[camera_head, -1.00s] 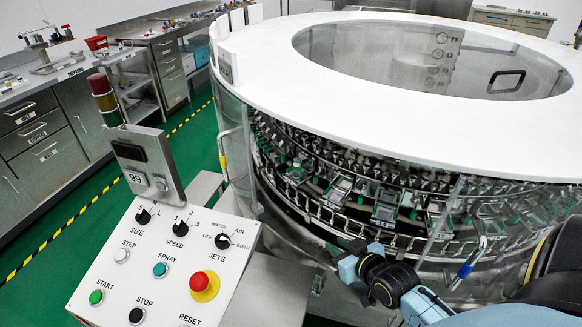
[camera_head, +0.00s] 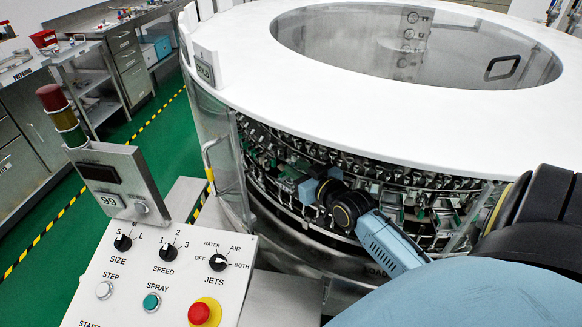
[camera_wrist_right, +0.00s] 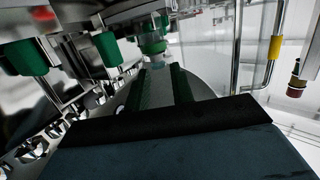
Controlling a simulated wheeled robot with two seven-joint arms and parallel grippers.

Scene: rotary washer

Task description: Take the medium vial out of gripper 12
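The rotary washer (camera_head: 420,95) has a ring of holders under its white top. My right gripper (camera_head: 308,189) reaches from the right into the open front among them. In the wrist view, two dark green-edged fingers (camera_wrist_right: 160,88) point at a holder with a green tip (camera_wrist_right: 152,46). A pale, glassy shape, perhaps the vial, is just below that tip, near the finger ends. Whether the fingers touch it or are closed on it is unclear. The number 12 cannot be read. My left gripper is not in view.
Other green-tipped holders (camera_wrist_right: 108,48) hang to the left, close to the fingers. The control panel (camera_head: 150,285) and signal tower (camera_head: 62,118) stand at left. A door handle (camera_head: 211,160) is left of the opening. The green floor aisle is clear.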

